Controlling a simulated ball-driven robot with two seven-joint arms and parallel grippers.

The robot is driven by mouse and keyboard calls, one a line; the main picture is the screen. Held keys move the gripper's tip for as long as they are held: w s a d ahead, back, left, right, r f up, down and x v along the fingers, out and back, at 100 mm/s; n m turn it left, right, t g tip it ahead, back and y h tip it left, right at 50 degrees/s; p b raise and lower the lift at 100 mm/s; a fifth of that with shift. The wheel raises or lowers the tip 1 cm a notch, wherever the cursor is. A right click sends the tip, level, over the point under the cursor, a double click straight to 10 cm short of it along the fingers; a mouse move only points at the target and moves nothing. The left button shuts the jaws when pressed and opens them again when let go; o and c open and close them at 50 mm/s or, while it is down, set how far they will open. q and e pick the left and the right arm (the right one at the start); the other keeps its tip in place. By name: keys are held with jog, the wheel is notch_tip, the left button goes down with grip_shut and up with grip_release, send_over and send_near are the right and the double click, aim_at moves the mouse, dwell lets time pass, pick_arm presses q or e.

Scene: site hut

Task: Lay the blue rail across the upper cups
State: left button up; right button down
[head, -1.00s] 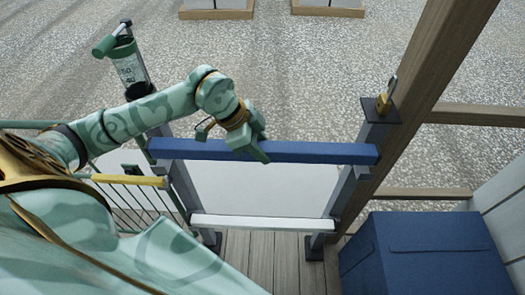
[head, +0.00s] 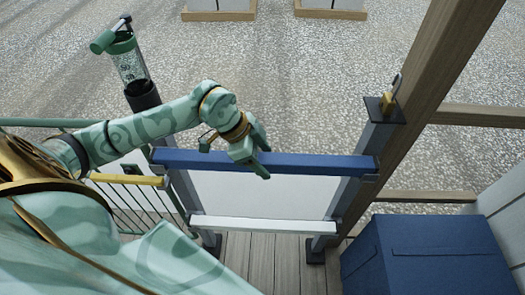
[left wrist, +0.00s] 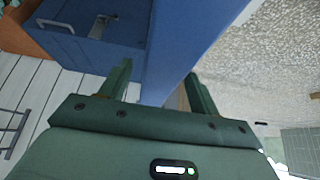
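The blue rail (head: 315,165) spans level between two grey posts, one at each end. Its right end sits at a small grey upper cup (head: 371,177). The left cup is mostly hidden under the rail, so I cannot tell exactly how that end sits. My left gripper (head: 262,153) is at the rail's middle. In the left wrist view its fingers (left wrist: 160,78) stand apart on either side of the rail (left wrist: 185,35), with a small gap beside one finger. My right gripper is not in view.
A white lower rail (head: 265,225) joins the posts below. A padlock (head: 390,95) stands on the right post's top plate. A blue box (head: 425,255) fills the lower right. A green-capped clear cylinder (head: 127,65) stands at the left. A yellow bar (head: 127,179) lies left of the posts.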

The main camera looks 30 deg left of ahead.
pick_arm(q)
jog(key=p+v, duration=0.2)
jog(key=v, duration=1.4)
jog(key=shift+p, duration=0.35)
jog(key=shift+a+r, duration=0.1)
